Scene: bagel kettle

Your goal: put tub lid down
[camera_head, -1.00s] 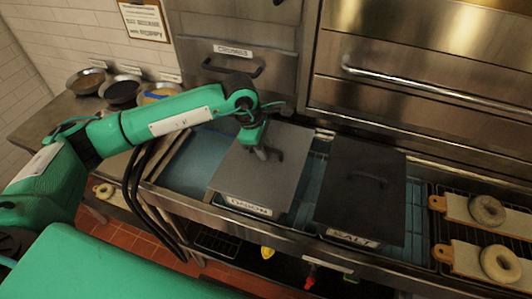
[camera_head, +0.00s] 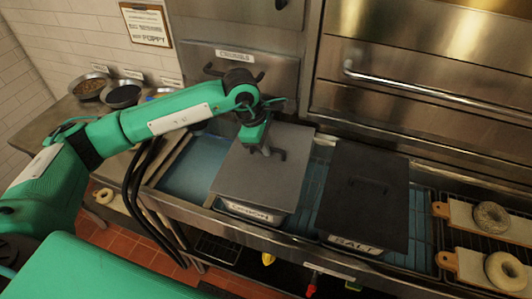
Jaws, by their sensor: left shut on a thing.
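The grey tub lid (camera_head: 255,185) lies over the left tub (camera_head: 252,214), whose front label is small and hard to read. My left gripper (camera_head: 266,150) is shut on the lid's dark handle near its back half. The lid looks flat on or just above the tub; I cannot tell if it touches all round. A second tub with a black lid (camera_head: 365,195) and the label "SALT" stands to the right, apart from it. My right gripper is not in view.
Bagels on boards (camera_head: 492,216) lie on a rack at the right. Bowls (camera_head: 122,95) stand on the counter at the left. Blue basin floor (camera_head: 190,165) is bare left of the tub. Steel oven doors (camera_head: 430,95) rise close behind.

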